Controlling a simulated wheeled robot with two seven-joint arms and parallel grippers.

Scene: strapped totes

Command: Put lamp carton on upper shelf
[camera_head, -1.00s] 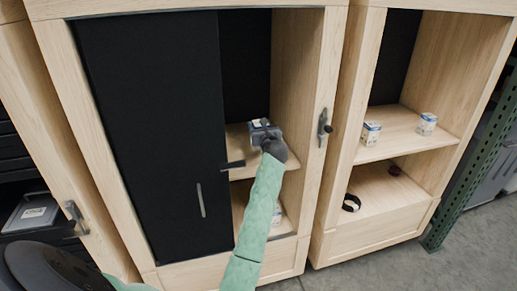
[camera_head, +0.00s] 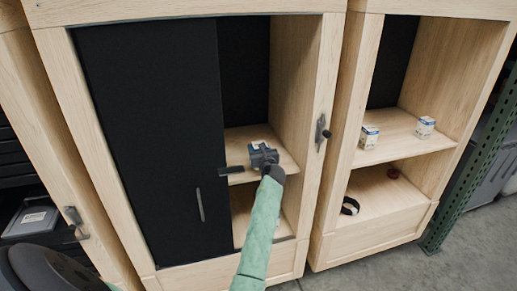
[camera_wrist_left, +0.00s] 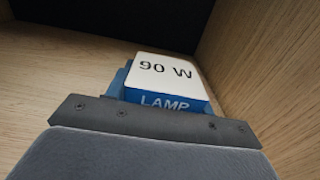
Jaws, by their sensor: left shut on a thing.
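The lamp carton (camera_wrist_left: 165,75), white on top with "90 W" and blue on the side with "LAMP", shows in the left wrist view just beyond my gripper's edge. My left gripper (camera_head: 264,154) is shut on it inside the open right half of the middle cabinet. The gripper is over the front part of the upper shelf (camera_head: 237,144) in the head view. Whether the carton's underside touches the shelf cannot be told. My right gripper is not in view.
A black sliding door (camera_head: 150,140) covers the cabinet's left half. The wooden side wall (camera_head: 298,85) is close on the right. The cabinet on the right holds small white-blue cartons (camera_head: 370,137), a black ring (camera_head: 350,206) and a red item (camera_head: 393,173).

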